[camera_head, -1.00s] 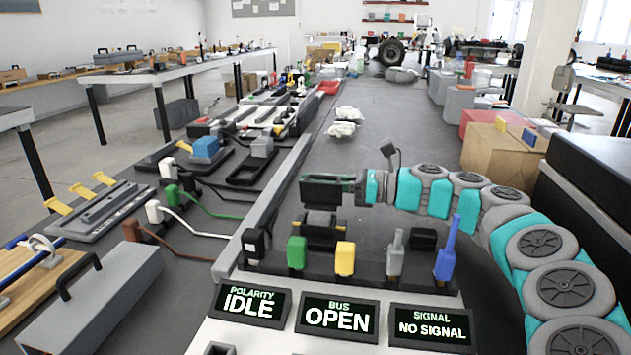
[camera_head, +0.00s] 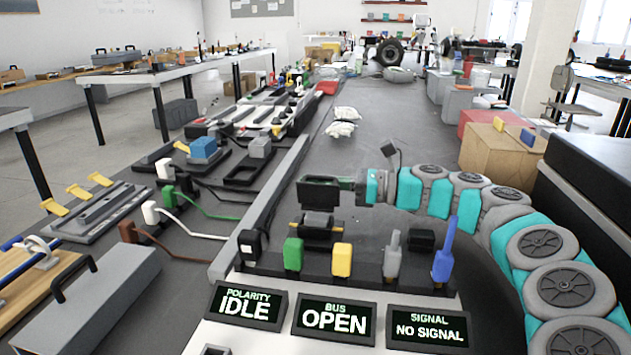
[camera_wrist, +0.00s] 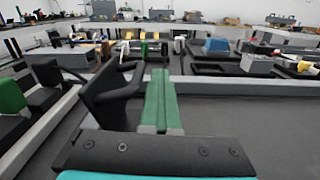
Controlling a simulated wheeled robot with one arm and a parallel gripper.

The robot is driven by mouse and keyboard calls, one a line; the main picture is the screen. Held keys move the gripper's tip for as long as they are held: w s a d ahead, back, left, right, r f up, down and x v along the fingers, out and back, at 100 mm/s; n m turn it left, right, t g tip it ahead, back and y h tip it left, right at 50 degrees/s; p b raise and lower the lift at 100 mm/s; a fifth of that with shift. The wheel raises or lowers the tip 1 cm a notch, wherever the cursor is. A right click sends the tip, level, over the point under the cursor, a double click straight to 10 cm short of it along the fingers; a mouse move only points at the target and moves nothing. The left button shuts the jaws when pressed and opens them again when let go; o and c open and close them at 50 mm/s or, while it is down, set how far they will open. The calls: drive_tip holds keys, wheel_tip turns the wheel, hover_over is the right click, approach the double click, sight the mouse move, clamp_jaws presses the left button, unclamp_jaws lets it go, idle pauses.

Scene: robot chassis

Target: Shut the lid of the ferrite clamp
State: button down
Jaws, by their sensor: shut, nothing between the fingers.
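What I take to be the ferrite clamp (camera_head: 318,221) is a dark block with a grey top and small yellow tips, just behind the row of plugs. A dark flat panel (camera_head: 318,193), apparently its raised lid, stands above it. It shows in the wrist view as a black frame (camera_wrist: 112,97) left of my fingers. My gripper (camera_head: 346,184) has green fingers; they are shut and empty beside the panel's right end. They also show in the wrist view (camera_wrist: 158,85). Whether they touch the panel, I cannot tell. My gripper's body hides the clamp base in the wrist view.
A green plug (camera_head: 293,254), a yellow plug (camera_head: 342,260), a grey one (camera_head: 392,255) and a blue one (camera_head: 444,250) stand in front. A black adapter (camera_head: 250,245) is at their left. Status displays (camera_head: 336,319) lie nearer. The bench behind is mostly clear.

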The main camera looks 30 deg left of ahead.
idle(0.6)
drive_tip(key=c, duration=1.2)
unclamp_jaws()
hover_over(353, 218)
drive_tip(key=a, duration=0.1)
drive_tip(key=shift+s+a, duration=0.2)
drive_tip(key=shift+w+d+b, duration=0.1)
drive_tip(key=shift+d+b, duration=0.2)
drive_tip(key=shift+d, duration=0.4)
drive_tip(key=shift+c, duration=0.4)
